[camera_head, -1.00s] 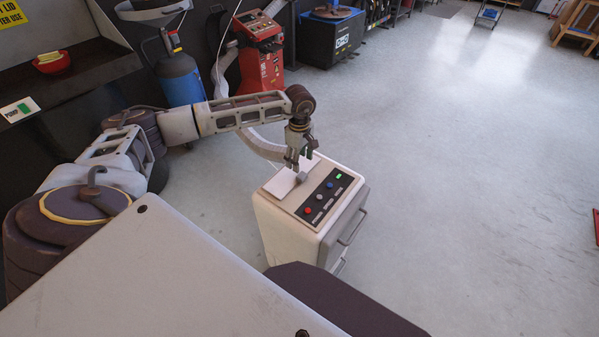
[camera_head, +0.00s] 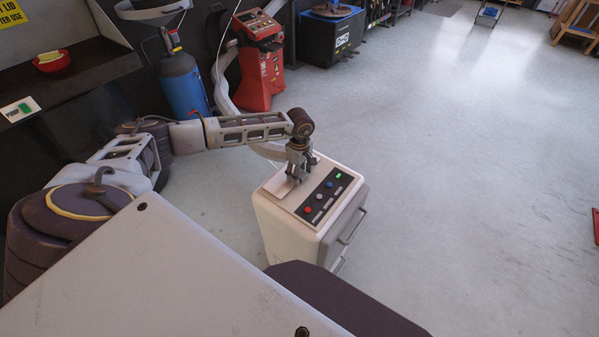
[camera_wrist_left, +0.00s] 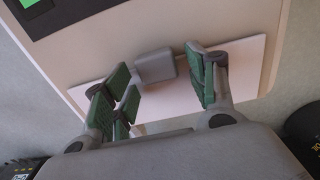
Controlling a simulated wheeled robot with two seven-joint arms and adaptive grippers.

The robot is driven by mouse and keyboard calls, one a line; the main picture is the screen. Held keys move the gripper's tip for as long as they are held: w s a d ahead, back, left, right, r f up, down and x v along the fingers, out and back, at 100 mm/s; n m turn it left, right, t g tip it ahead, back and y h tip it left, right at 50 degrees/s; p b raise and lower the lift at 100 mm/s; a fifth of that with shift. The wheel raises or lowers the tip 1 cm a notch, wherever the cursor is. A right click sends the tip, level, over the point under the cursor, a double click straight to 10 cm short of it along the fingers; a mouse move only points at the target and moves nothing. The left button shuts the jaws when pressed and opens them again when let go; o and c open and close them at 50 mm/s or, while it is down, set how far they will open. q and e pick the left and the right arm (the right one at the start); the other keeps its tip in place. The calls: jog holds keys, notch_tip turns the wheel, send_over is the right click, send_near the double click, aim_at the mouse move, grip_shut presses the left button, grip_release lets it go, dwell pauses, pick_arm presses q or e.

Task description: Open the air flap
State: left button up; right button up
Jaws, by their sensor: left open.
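The air flap is a white plate (camera_wrist_left: 190,85) on top of a cream cabinet (camera_head: 290,225). A grey block-like knob (camera_wrist_left: 155,66) stands on the plate near its edge. My left gripper (camera_head: 300,176) is at the top of the cabinet, over the flap, pointing down. In the left wrist view its green-padded fingers (camera_wrist_left: 162,92) are apart, one on each side of the knob, with visible gaps. The knob is mostly hidden behind the fingers in the head view. My right gripper is not in view.
A dark panel (camera_head: 325,195) with red, grey and blue buttons and a green display lies beside the flap on the cabinet top. A hose (camera_head: 225,92) runs behind the cabinet. A blue cylinder (camera_head: 183,85) and a red machine (camera_head: 260,65) stand behind.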

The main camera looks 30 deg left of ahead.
pick_arm(q)
grip_shut()
